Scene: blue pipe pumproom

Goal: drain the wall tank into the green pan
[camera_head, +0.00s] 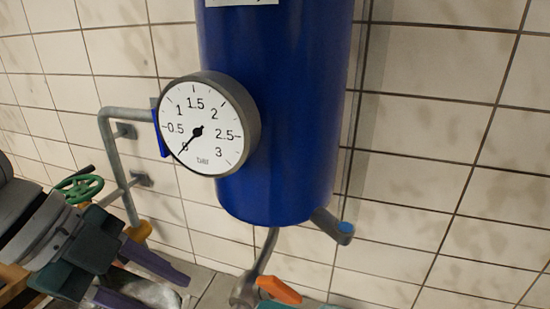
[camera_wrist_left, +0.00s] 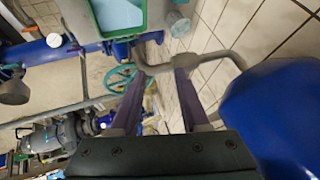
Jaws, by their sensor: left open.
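The blue wall tank (camera_head: 280,120) hangs in the middle of the head view; it also fills the right of the left wrist view (camera_wrist_left: 275,110). A grey drain pipe runs down from its underside to an orange lever (camera_head: 278,289). A teal-green edge shows below the lever. The green pan (camera_wrist_left: 97,22) is at the top of the left wrist view. My left gripper (camera_head: 160,288) is open, its purple fingers to the left of the lever. In the left wrist view a grey bent pipe (camera_wrist_left: 215,55) passes by the fingertips; contact is unclear. My right gripper is not in view.
A round pressure gauge (camera_head: 205,125) sits on the tank front, needle near 0. A short outlet with blue tip (camera_head: 345,230) juts from the tank's lower right. A grey wall rail (camera_head: 118,160) and a green handwheel (camera_head: 80,188) are at left. The tiled wall right is bare.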

